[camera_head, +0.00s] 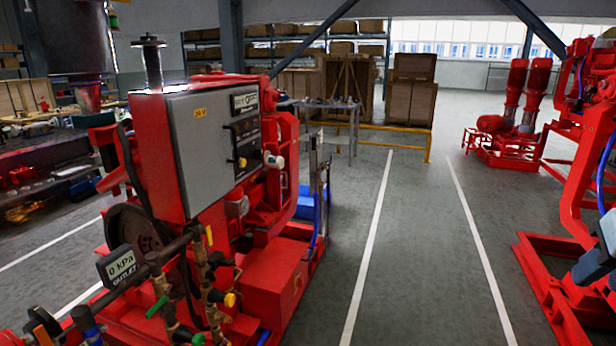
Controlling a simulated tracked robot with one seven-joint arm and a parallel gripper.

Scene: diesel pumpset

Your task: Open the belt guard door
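The red diesel pumpset (270,280) stands at the left and centre of the head view, with a grey control cabinet (182,140) on its upper part. A dark round wheel-like part (133,232) sits low under the cabinet, partly hidden by pipes and valves. A red curved frame (285,165) stands on the cabinet's right side. I cannot tell for certain which panel is the belt guard door, or whether it is open or shut. My gripper is not in view.
An outlet gauge (122,264) and pipes project at the pumpset's front. A clear grey floor lane with white lines (372,235) runs to its right. Another red machine frame (560,285) borders the lane at the right. Wooden crates (408,100) and a yellow rail (395,128) stand behind.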

